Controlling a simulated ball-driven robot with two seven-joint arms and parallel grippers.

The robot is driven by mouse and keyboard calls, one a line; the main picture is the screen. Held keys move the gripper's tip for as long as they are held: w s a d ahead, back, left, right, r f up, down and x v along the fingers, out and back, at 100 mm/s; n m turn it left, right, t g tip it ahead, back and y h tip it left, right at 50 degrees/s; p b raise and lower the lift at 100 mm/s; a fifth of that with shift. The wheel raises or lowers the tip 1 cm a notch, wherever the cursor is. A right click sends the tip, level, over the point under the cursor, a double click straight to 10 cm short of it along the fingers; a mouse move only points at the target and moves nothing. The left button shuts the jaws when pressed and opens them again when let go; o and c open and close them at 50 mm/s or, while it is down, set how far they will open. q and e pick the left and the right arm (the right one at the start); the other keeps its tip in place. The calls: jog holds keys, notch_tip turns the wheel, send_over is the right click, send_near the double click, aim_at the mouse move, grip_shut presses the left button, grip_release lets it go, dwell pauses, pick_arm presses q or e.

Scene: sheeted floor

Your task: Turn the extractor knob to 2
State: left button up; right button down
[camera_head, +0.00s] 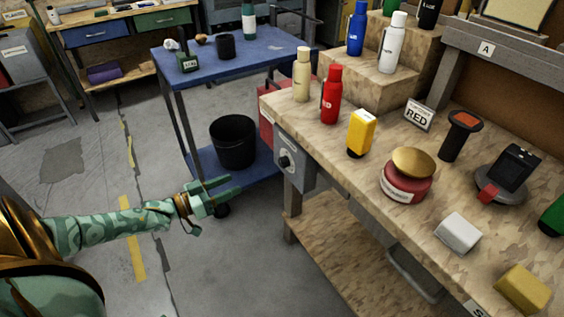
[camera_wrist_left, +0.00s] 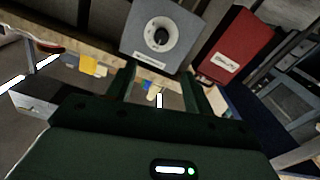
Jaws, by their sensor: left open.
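The extractor knob (camera_head: 285,161) is a small dark knob on a grey control box (camera_head: 295,172) fixed to the left end of the wooden workbench. In the left wrist view the knob (camera_wrist_left: 161,37) is dark on a pale round dial on the grey box (camera_wrist_left: 138,46), beyond the fingertips. The dial's numbers are too small to read. My left gripper (camera_head: 226,188) is open and empty, to the left of and below the box, apart from it. Its two green fingers also show in the left wrist view (camera_wrist_left: 160,84). My right gripper is out of view.
The workbench (camera_head: 330,143) holds bottles, a yellow container (camera_head: 361,131) and a red tin (camera_head: 407,180). A red box (camera_head: 266,117) stands behind the control box. A blue cart (camera_head: 270,65) with a black bin (camera_head: 233,142) is farther back. Floor around my left gripper is clear.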

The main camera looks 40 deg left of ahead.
pick_arm(q)
jog(key=b, duration=0.2)
send_near(280, 164)
jog(key=b+x, duration=0.3)
jog(key=x, duration=0.5)
jog(key=shift+d, duration=0.15)
jog(key=shift+w+d+b, duration=0.15)
jog(key=shift+w+b, duration=0.05)
jog(key=shift+b, duration=0.1)
jog(key=shift+r, duration=0.1)
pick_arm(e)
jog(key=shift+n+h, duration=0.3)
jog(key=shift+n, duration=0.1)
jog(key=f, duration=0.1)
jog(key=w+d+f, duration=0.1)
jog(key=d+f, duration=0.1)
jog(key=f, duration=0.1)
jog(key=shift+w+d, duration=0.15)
pick_arm(q)
jog(key=c, duration=1)
